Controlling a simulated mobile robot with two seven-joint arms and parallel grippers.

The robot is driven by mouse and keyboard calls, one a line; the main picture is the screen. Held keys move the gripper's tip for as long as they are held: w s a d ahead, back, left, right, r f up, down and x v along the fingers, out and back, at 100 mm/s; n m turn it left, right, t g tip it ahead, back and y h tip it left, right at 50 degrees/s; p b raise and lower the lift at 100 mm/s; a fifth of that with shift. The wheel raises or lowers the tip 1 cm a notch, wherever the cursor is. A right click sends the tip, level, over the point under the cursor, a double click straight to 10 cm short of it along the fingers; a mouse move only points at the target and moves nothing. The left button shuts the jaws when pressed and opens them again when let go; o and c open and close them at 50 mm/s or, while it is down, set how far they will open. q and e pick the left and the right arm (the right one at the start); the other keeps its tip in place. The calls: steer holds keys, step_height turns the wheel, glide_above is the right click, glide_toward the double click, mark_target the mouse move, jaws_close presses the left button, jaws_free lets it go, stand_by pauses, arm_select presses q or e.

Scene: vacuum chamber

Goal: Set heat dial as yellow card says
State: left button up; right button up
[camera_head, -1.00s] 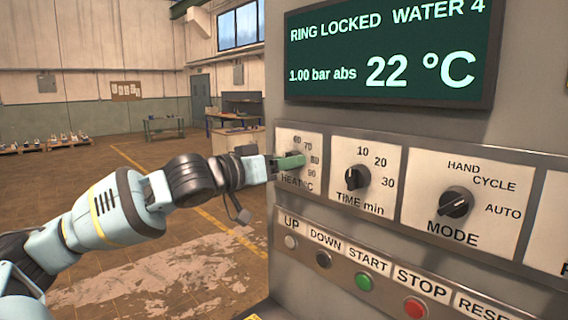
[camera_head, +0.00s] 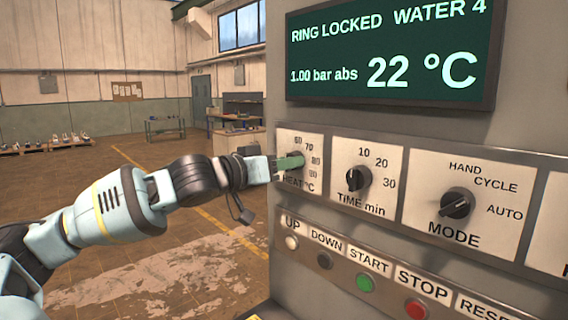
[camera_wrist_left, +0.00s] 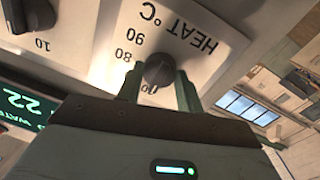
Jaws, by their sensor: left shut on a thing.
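The heat dial's panel (camera_head: 313,187) is at the left end of the control row, marked 60 to 90. My left gripper (camera_head: 290,163) has its green fingers at this panel. In the left wrist view, the dark round heat dial (camera_wrist_left: 159,70) sits between the two fingers of the gripper (camera_wrist_left: 158,88), which is shut on it. I cannot make out where the dial points. The 80 and 90 marks show beside it, and other marks are partly covered by the fingers. No readable yellow card is in view. My right gripper is not in view.
The time dial (camera_head: 357,178) and mode dial (camera_head: 457,204) are to the right. A button row with the green START button (camera_head: 365,284) and red STOP button (camera_head: 416,308) runs below. The display (camera_head: 390,55) reads 22 °C. Open floor lies to the left.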

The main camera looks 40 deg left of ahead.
arm_select(q)
steer(key=shift+m, duration=0.3)
steer(key=m+y, duration=0.1)
steer(key=m, duration=2)
steer(key=shift+d+m+g+y, duration=0.2)
steer(key=shift+m+g+y, duration=0.1)
steer(key=shift+m+y, duration=0.1)
steer(key=shift+m, duration=0.3)
steer(key=o, duration=1)
